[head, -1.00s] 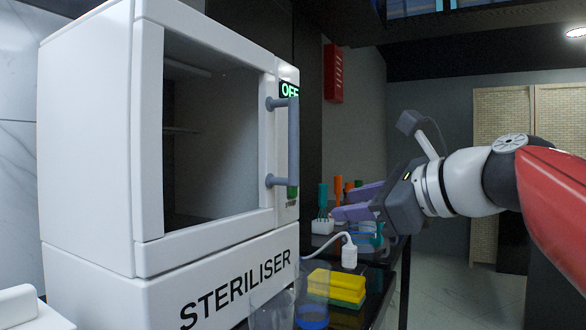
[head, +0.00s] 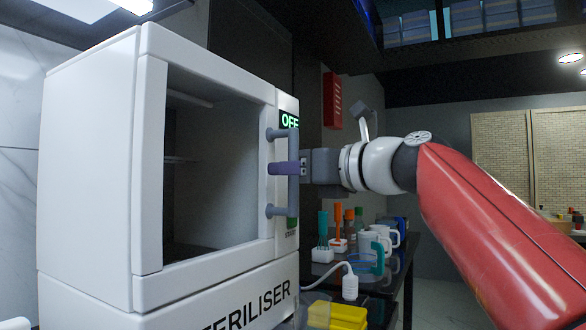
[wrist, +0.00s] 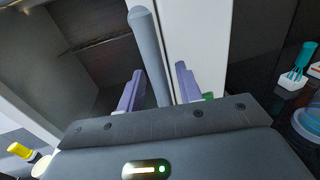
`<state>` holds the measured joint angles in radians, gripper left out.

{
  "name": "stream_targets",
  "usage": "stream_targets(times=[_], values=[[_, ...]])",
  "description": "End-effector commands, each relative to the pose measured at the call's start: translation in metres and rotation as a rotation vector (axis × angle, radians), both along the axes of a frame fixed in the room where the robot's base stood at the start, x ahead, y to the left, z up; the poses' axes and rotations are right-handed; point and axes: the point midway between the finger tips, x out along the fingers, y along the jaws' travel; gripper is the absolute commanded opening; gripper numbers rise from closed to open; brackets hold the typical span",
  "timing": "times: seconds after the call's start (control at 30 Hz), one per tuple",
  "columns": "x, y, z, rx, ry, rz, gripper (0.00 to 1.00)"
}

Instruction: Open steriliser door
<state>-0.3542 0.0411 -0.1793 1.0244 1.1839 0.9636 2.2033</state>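The white steriliser (head: 88,180) fills the left of the head view. Its door (head: 150,150) has a large see-through window and looks shut against the body. The grey vertical bar handle (head: 292,200) is on the door's right side. My gripper (head: 284,168) is at the handle's mid-height, one purple finger showing across it. In the wrist view the handle (wrist: 146,40) runs between the two purple fingers (wrist: 158,80), with a gap visible on each side. The gripper is open around the handle; contact cannot be told.
A green OFF display (head: 289,120) and a green button (head: 292,222) are beside the handle. A yellow sponge (head: 337,315), a white plug (head: 350,285), mugs (head: 375,240) and utensils stand on the dark counter below my arm. A red box (head: 332,100) hangs on the wall behind.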

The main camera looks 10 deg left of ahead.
Motion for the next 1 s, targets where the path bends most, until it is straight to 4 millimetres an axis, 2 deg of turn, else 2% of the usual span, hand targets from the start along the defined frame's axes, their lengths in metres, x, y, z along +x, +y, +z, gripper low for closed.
stream_targets(times=[0.2,0.5,0.83,1.0], values=[[0.0,0.0,0.0,-0.001,-0.001,0.0,0.35],[0.0,0.0,0.0,-0.001,-0.001,0.0,0.0],[-0.001,-0.001,0.0,-0.001,-0.001,-0.006,0.0],[-0.008,-0.01,0.001,-0.001,-0.002,-0.046,0.0]])
